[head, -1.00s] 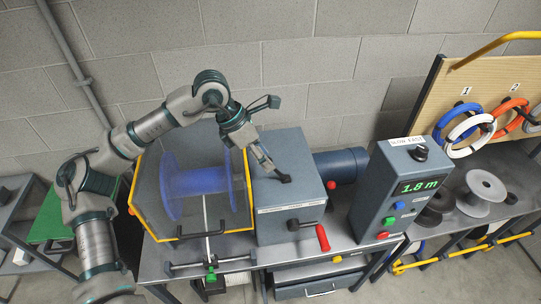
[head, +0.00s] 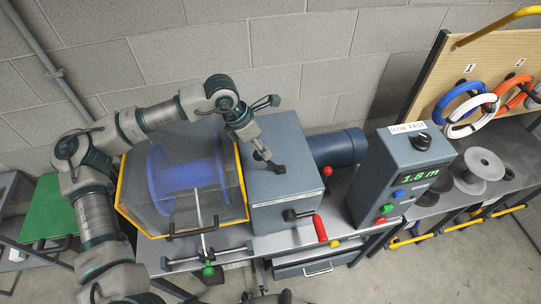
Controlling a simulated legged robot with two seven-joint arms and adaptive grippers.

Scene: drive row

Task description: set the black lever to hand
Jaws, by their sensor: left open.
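The black lever (head: 277,168) sits on top of the grey gearbox box (head: 287,195), near its middle. My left gripper (head: 270,128) is over the back left of the box, its two dark fingers spread apart. Its lower finger reaches down close beside the lever; I cannot tell whether it touches. Nothing is held between the fingers. A pale label strip runs along the box's front edge, too small to read. Dark parts at the bottom edge seem to be my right gripper (head: 265,297), mostly cut off.
Left of the box is a blue drum (head: 187,172) inside a clear guard with a yellow frame (head: 243,185). A red-handled crank (head: 319,228) sticks out in front. A motor (head: 338,148) and control box (head: 400,175) with a green display stand to the right.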

